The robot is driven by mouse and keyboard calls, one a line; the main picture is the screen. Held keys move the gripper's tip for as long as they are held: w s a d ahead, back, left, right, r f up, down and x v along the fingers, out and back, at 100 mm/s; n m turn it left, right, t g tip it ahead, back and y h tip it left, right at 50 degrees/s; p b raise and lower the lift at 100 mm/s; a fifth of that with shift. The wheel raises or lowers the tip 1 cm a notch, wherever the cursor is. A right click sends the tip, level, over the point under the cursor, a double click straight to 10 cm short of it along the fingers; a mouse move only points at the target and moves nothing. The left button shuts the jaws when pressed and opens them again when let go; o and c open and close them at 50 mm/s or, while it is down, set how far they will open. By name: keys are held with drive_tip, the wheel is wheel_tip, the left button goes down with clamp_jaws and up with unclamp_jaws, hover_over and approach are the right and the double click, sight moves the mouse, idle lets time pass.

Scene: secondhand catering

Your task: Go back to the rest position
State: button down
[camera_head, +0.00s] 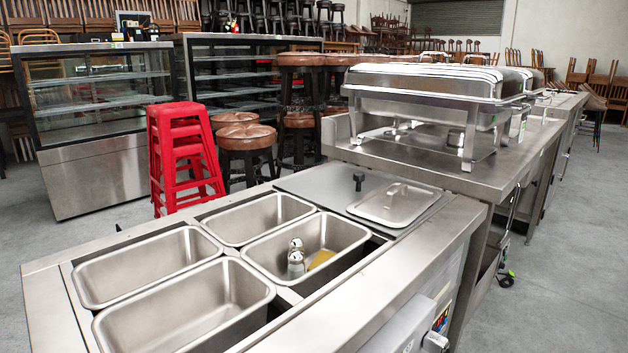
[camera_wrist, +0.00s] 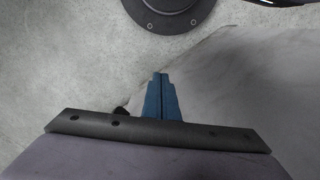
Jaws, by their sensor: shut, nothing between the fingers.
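My gripper (camera_wrist: 161,78) shows in the wrist view, its blue fingers pressed together with nothing between them. Below it in that view is a pale grey surface. The gripper does not show in the head view, so its place relative to the counter cannot be told.
In the head view, a steel counter (camera_head: 45,298) holds several open pans. A chafing dish (camera_head: 425,82) and red stools (camera_head: 182,150) stand beyond.

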wheel_tip(320, 180, up, 36)
drive_tip(key=p, duration=3.5)
drive_tip(key=shift+r, duration=0.25)
